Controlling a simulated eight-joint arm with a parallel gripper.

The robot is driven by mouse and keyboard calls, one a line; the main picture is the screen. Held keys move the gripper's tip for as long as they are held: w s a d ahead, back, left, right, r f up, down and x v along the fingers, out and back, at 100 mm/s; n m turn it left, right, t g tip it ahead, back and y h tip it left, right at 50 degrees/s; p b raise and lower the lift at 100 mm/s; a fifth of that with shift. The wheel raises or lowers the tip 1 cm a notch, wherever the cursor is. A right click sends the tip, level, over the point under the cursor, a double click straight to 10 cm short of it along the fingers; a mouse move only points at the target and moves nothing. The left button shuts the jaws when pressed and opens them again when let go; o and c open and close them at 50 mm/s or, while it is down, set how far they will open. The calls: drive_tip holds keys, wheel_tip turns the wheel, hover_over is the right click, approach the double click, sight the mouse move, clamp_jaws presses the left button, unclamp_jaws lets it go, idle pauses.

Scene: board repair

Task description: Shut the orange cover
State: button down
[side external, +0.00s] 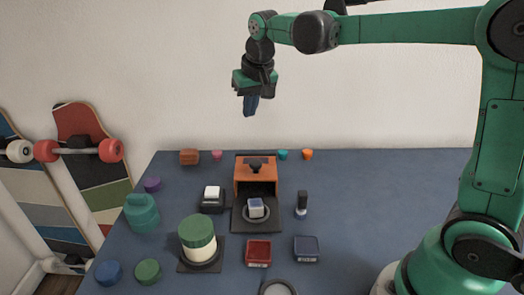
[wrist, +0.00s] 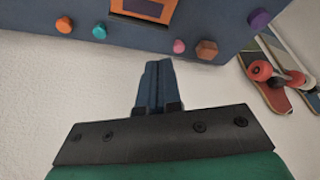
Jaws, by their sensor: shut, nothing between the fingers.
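The orange cover (side external: 256,177) stands raised at the back of a dark base plate (side external: 243,223), with a dark knob-like part on it.
A green-lidded cream jar (side external: 199,240), a teal container (side external: 140,214), a black device with a white top (side external: 212,198) and a dark upright piece (side external: 302,204) stand around the plate. Small coloured pieces line the back edge.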

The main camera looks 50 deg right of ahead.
hover_over(246, 160)
drive_tip(key=f, duration=0.9)
drive_tip(key=shift+w+d, duration=0.2)
drive_tip(key=shift+w, duration=0.2)
drive_tip(key=shift+s+a+f, duration=0.2)
drive_tip(key=shift+s+f, duration=0.1)
drive_tip(key=shift+s, duration=0.3)
drive_tip(key=shift+s+a+f, duration=0.2)
drive_tip(key=shift+s+f, duration=0.05)
drive_tip(key=shift+s, duration=0.35)
drive_tip(key=shift+s+a+f, duration=0.1)
drive_tip(key=shift+s+a, duration=0.05)
drive_tip(key=shift+s, duration=0.45)
drive_tip(key=s+a, duration=0.7)
drive_tip(key=shift+s+a, duration=0.1)
